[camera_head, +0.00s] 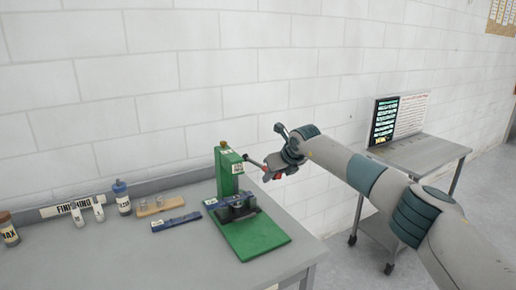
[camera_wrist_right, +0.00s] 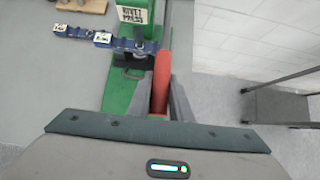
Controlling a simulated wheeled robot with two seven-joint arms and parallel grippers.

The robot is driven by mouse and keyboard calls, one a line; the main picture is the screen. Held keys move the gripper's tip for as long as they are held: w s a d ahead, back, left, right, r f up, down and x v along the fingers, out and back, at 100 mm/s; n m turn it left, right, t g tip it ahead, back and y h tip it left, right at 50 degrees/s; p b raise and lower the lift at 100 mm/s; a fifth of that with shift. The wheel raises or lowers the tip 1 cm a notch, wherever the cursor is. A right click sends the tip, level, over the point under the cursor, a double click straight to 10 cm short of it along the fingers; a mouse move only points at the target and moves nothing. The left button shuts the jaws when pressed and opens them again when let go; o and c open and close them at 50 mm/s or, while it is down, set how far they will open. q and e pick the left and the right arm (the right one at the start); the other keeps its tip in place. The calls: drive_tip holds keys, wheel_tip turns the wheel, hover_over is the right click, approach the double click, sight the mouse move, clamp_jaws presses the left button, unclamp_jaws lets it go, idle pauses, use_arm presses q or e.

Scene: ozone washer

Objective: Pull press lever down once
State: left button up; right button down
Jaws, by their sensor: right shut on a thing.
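The green rivet press (camera_head: 229,172) stands on the grey bench with its green base plate (camera_head: 253,236) toward the front. Its lever (camera_head: 254,162) sticks out to the right from the upper column and slopes slightly down to a red grip. My right gripper (camera_head: 273,172) is at the lever's outer end. In the right wrist view the red lever grip (camera_wrist_right: 161,82) lies between the two fingers (camera_wrist_right: 160,100), which are closed on it. The press (camera_wrist_right: 135,15) also shows there, labelled "RIVET PRESS". A blue strip part (camera_head: 229,201) lies across the press. My left gripper is not in view.
Bottles (camera_head: 122,197), a wooden block with small parts (camera_head: 160,206) and a blue strip (camera_head: 176,222) sit left of the press on the bench (camera_head: 110,255). A metal cart (camera_head: 420,152) with a screen stands at the right. A white block wall is behind.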

drive_tip(key=shift+s+f+b, duration=0.1)
drive_tip(key=shift+f+b, duration=0.7)
drive_tip(key=shift+f, duration=0.7)
drive_tip(key=shift+f+b, duration=0.95)
drive_tip(key=shift+f, duration=0.3)
drive_tip(key=shift+r, duration=0.1)
drive_tip(key=shift+r, duration=1.85)
drive_tip(key=shift+r+p, duration=0.15)
drive_tip(key=shift+p, duration=0.15)
